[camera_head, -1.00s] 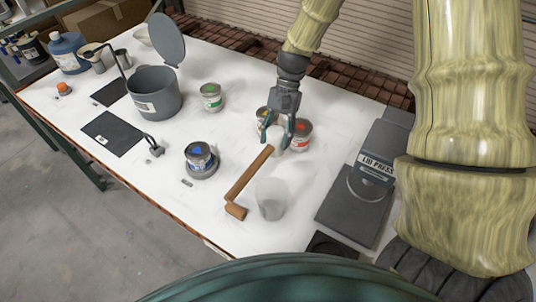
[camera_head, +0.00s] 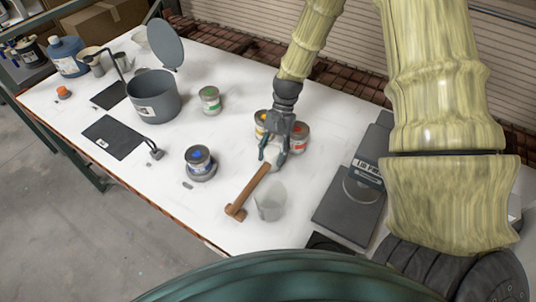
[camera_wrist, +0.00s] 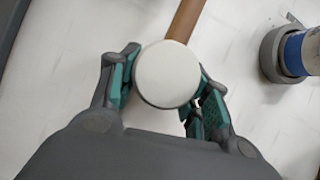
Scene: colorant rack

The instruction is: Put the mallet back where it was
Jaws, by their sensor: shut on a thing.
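My gripper (camera_head: 273,158) is low over the table near the handle's far end.
A translucent cup (camera_head: 270,201) stands just right of the mallet. A blue-marked can (camera_head: 198,158) on a grey base is to its left. Yellow-marked (camera_head: 260,124) and red-marked (camera_head: 301,137) cans stand behind my gripper. A lid press (camera_head: 350,205) is at right.

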